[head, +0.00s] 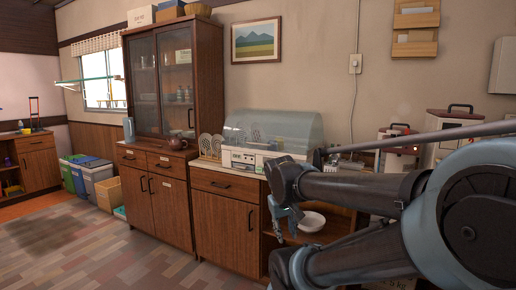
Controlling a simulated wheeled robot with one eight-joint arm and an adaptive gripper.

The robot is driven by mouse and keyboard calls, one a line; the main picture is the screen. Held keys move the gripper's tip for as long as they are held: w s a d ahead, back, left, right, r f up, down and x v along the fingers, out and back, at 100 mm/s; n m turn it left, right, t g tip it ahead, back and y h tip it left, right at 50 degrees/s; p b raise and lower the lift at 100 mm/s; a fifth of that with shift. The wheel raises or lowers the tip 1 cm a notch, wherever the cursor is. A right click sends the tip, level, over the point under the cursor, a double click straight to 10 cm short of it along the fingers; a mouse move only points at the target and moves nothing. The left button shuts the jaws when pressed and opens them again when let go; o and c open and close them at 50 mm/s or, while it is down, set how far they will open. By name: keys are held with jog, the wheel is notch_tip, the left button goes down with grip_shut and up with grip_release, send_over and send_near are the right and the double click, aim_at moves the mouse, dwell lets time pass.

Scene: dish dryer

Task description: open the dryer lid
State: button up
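The dish dryer (246,159) is a white box with a front control panel, standing on top of the wooden cabinet near the middle of the head view. Its clear, bluish domed lid (285,128) appears down over it. Plates stand at its left. My arm reaches in from the right, and my gripper (283,224) hangs to the right of and below the dryer, apart from the lid. My own arm covers the dryer's lower right part. The gripper is small and partly hidden, so I cannot tell whether its fingers are open or shut.
A white bowl (312,221) sits on the lower shelf at the right. Coloured bins (85,173) stand at far left. The floor at the front left is clear.

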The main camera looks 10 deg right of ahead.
jog(key=w+d+r+n+t+h, duration=0.25)
jog(key=w+r, duration=0.45)
jog(key=w, duration=0.5)
jog(key=n+t+h, duration=0.5)
jog(key=n+t, duration=0.2)
jog(key=t, duration=0.1)
send_near(257, 144)
jog(key=shift+g, duration=0.25)
jog(key=x, duration=1)
jog(key=shift+w+d, duration=0.2)
jog(key=shift+w, duration=0.05)
